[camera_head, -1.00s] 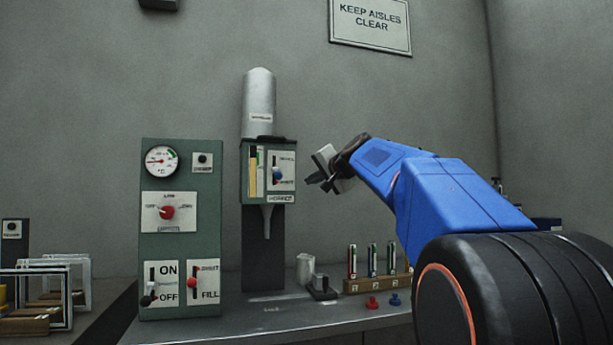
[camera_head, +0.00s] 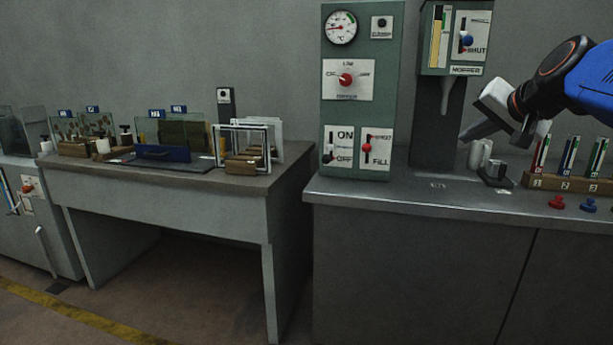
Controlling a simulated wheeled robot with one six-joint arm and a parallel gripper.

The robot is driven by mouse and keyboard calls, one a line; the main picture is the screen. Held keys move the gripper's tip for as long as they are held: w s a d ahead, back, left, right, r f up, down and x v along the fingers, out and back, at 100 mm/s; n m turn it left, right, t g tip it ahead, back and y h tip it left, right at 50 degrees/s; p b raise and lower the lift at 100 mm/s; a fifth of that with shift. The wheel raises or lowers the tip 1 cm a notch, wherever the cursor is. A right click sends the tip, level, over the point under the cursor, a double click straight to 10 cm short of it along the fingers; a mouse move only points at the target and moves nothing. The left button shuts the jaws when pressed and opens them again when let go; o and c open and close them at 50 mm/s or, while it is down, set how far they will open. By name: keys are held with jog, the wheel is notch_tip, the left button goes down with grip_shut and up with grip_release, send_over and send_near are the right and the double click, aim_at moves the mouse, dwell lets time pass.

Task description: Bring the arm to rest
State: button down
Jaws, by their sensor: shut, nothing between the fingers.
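My gripper (camera_head: 470,135) is at the right of the head view, at the end of my blue arm (camera_head: 588,80). Its fingers are together and point left and down, with nothing between them. It is in front of the grey bench (camera_head: 400,193) and appears just right of the hopper's spout (camera_head: 446,95). I cannot tell how far it is from the small pale cup (camera_head: 480,155) that shows below it.
A green control panel (camera_head: 363,110) with a gauge and switches stands on the bench. The rack (camera_head: 570,184) with several tubes is at the right, with a red knob (camera_head: 556,202) before it. A table (camera_head: 150,187) with frames (camera_head: 262,145) stands left. The floor in front is clear.

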jog(key=s+a+f+n+g, duration=0.3)
jog(key=s+a+f, duration=0.1)
jog(key=s+f, duration=0.9)
jog(key=s+a+f+n+g+h, duration=0.1)
jog(key=s+a+f+n+g, duration=0.3)
jog(key=s+f, duration=1)
notch_tip(320, 180, down, 7)
jog(key=shift+s+r, duration=0.1)
jog(key=shift+s, duration=0.2)
